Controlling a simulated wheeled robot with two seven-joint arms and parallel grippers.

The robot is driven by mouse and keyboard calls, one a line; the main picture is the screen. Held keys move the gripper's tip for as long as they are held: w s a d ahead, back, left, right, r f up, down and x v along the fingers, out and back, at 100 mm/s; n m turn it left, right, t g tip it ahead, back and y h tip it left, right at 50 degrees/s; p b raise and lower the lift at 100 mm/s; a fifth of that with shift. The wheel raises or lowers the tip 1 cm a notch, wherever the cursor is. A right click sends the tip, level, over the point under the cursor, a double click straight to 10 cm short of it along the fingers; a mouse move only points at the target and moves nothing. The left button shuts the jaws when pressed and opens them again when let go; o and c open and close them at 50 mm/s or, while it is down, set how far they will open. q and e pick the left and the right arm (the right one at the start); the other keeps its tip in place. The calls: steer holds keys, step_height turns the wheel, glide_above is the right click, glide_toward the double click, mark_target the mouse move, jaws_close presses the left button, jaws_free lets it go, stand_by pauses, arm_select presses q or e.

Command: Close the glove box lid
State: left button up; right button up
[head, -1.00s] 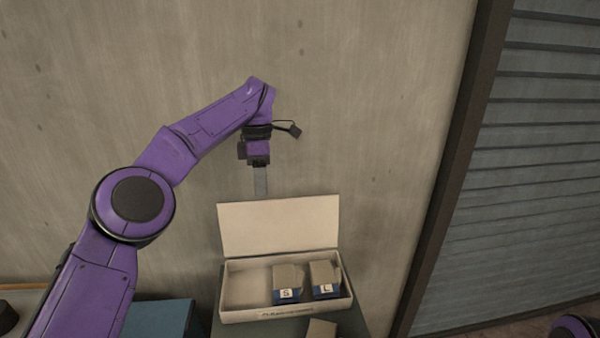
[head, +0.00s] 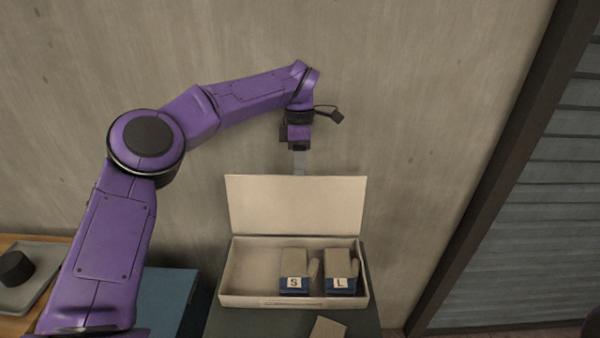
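The glove box (head: 243,299) is a pale open carton on a dark green stand. Its lid (head: 296,204) stands up at the back, tilted slightly away. Inside, toward the middle and right, are two glove packs with blue bands, one marked S (head: 294,284) and one marked L (head: 341,284). The left part of the box is empty. My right gripper is not in view.
A concrete wall (head: 420,120) rises close behind the box. A blue box (head: 170,300) stands to the left, beside a grey tray (head: 40,290) with a black round object (head: 15,268). A pale piece (head: 328,328) lies in front of the box. A slatted shutter (head: 520,230) is at right.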

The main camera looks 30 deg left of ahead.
arm_select(q)
steer(key=shift+w+d+f, duration=0.1)
steer(key=shift+w+f, duration=0.15)
steer(key=shift+f, duration=0.45)
steer(key=shift+s+r, duration=0.1)
steer(key=shift+s, duration=0.05)
steer(key=c, duration=0.3)
jaws_close()
stand_by(0.5)
